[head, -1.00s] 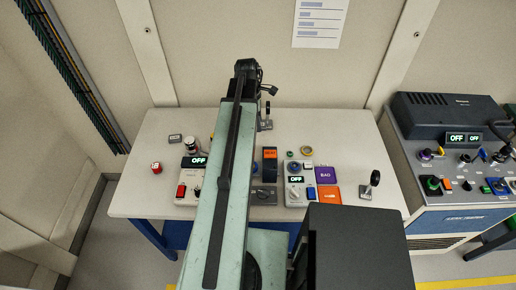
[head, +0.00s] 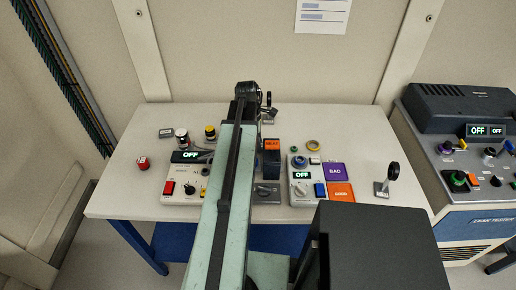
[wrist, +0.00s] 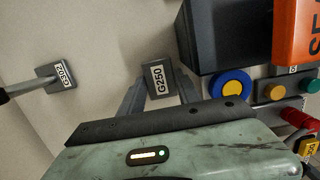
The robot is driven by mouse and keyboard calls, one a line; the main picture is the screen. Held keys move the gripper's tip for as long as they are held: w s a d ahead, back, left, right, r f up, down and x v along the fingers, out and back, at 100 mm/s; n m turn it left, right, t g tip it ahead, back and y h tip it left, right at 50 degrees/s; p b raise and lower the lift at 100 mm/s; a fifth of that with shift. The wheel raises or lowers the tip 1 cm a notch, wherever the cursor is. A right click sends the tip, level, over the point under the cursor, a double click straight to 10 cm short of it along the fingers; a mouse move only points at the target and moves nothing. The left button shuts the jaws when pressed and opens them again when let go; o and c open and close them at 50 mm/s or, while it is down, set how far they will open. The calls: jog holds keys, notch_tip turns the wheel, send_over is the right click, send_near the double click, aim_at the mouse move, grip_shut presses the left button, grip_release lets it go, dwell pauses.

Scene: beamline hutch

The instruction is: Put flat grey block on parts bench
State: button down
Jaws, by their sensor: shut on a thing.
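The flat grey block (wrist: 158,82), labelled G250, sits between the fingers of my gripper (wrist: 156,92) in the wrist view. My gripper is shut on it, over the pale bench top. I cannot tell how high it is held. In the head view my arm hides the gripper and this block. The pale bench (head: 130,205) with blue legs stands in front of me; I cannot tell for sure whether it is the parts bench.
A post on a grey base (wrist: 62,75) stands near the gripper. An orange-fronted dark unit (head: 271,160) and control boxes (head: 185,180) crowd the bench middle. A small grey labelled piece (head: 166,132) lies at the left. A blue console (head: 478,215) stands at right. The bench's front left is bare.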

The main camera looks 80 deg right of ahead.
jog(key=shift+f, duration=0.2)
jog(key=shift+f, duration=0.15)
jog(key=c, duration=0.9)
grip_release()
jog(key=shift+o, duration=0.2)
notch_tip(320, 180, up, 12)
jog(key=w+p, duration=0.1)
jog(key=p, duration=1.1)
jog(key=shift+w, duration=0.4)
jog(key=shift+a, duration=0.1)
